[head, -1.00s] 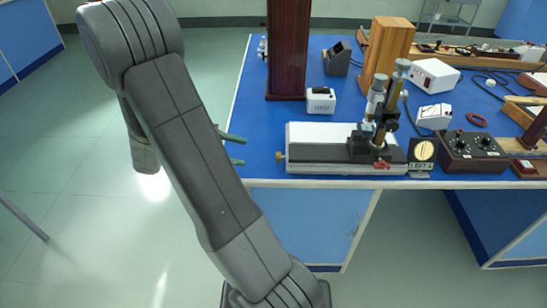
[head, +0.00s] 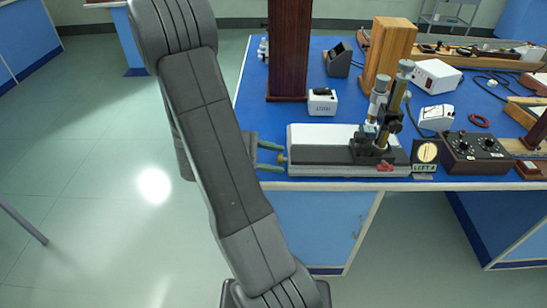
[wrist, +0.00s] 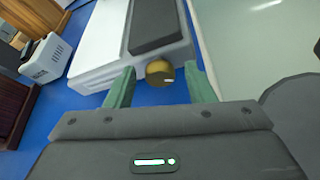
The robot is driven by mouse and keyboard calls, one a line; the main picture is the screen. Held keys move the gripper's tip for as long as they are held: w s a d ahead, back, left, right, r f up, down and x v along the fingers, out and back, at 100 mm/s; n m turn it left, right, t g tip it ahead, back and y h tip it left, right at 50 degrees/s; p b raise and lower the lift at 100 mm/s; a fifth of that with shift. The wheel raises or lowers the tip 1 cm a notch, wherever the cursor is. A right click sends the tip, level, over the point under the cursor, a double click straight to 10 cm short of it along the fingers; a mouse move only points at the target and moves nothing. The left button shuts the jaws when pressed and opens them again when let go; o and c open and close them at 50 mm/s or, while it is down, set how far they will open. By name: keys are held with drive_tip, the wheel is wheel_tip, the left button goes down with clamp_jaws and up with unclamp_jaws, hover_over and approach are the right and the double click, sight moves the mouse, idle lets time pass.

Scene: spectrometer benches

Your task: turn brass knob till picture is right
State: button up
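The brass knob (head: 282,158) sticks out of the left end of the white and grey instrument base (head: 320,138), near the bench's front left corner. In the wrist view the knob (wrist: 160,71) lies between the fingertips of my gripper (wrist: 158,77), with a gap on each side. My gripper (head: 283,159) is open, its green fingers above and below the knob in the head view. A microscope (head: 378,112) stands upright on the base.
A dark box with dials (head: 475,152) stands right of the disc. A small white box (head: 322,102), a dark wooden post (head: 288,50) and a light wooden block (head: 385,52) stand behind the base. Open floor lies left of the blue bench (head: 255,100).

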drive_tip(key=c, duration=0.8)
drive_tip(key=shift+r+n+g+p, duration=0.15)
drive_tip(key=shift+n+g+p, duration=0.15)
drive_tip(key=shift+p, duration=0.35)
drive_tip(key=n+g+p, duration=0.1)
drive_tip(key=p, duration=0.2)
drive_tip(key=shift+w+r, duration=0.15)
drive_tip(key=shift+r, duration=0.05)
drive_tip(key=n+g+p, duration=0.1)
drive_tip(key=n+p, duration=0.1)
drive_tip(key=p, duration=0.1)
drive_tip(key=shift+w, duration=0.1)
drive_tip(key=n+g+p, duration=0.1)
drive_tip(key=n+p, duration=0.1)
drive_tip(key=p, duration=0.1)
drive_tip(key=shift+w+f+g, duration=0.1)
drive_tip(key=shift+f+g, duration=0.05)
drive_tip(key=shift+g, duration=0.25)
drive_tip(key=shift+w+f+n+g+h+p, duration=0.15)
drive_tip(key=shift+n+g+p, duration=0.3)
drive_tip(key=shift+n, duration=0.3)
drive_tip(key=shift+f+n+g+h+p, duration=0.15)
drive_tip(key=shift+n+g+p, duration=0.25)
drive_tip(key=shift+n, duration=0.35)
